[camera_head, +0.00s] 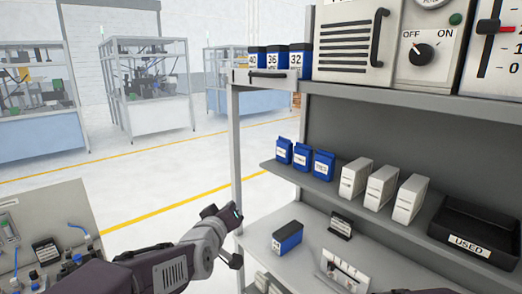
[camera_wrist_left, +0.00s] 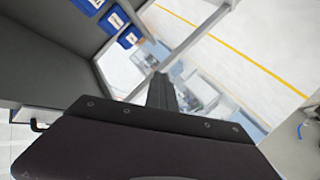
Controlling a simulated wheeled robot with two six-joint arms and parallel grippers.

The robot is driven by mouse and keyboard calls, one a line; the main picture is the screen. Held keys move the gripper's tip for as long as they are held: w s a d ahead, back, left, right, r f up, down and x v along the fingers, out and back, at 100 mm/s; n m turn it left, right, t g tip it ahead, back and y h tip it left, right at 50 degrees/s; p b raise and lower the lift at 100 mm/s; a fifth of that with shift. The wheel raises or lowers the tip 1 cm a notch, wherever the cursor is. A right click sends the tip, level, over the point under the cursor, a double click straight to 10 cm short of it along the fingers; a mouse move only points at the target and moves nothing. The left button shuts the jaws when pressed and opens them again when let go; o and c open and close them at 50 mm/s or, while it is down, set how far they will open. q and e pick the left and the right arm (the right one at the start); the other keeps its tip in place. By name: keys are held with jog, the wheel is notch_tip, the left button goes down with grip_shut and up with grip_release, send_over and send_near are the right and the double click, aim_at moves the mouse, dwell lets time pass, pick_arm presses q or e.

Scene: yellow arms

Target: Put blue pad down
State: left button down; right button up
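A blue block with a dark top and a white label (camera_head: 287,238) lies on the lower work surface (camera_head: 310,262). It is apart from my left gripper (camera_head: 237,232), which is left of it by the rack's front post. The left fingers are dark and small in the head view, and I cannot tell how far apart they are. The left wrist view shows a dark finger shape (camera_wrist_left: 161,92) and no clear object held. Several blue packets (camera_head: 301,156) stand on the middle shelf; they also show in the left wrist view (camera_wrist_left: 112,19). My right gripper is not in view.
White boxes (camera_head: 382,187) and a black tray marked USED (camera_head: 474,231) share the middle shelf (camera_head: 335,188). Blue numbered boxes (camera_head: 276,56) sit in a holder on top. A metal post (camera_head: 236,160) stands close to my left gripper. A side table (camera_head: 50,215) holds tools.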

pick_arm(q)
jog(key=s+a+f+g+y+b, duration=0.1)
jog(key=s+a+f+g, duration=0.15)
jog(key=f, duration=0.45)
jog(key=s+a+f+g, duration=0.2)
jog(key=s+a+f, duration=0.2)
jog(key=f, duration=0.4)
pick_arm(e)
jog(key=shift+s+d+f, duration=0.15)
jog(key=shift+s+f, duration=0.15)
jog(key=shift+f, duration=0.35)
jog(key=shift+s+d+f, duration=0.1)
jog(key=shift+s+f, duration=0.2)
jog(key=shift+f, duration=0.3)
pick_arm(q)
jog(key=s+a+f+m+g, duration=0.1)
jog(key=s+f+m+g, duration=0.1)
jog(key=s+f+g, duration=0.2)
jog(key=s+a+f+m+g+y, duration=0.1)
jog(key=s+f+m+g, duration=0.2)
jog(key=s+f, duration=0.7)
jog(key=s+g, duration=0.2)
jog(key=s, duration=0.5)
jog(key=shift+a, duration=0.25)
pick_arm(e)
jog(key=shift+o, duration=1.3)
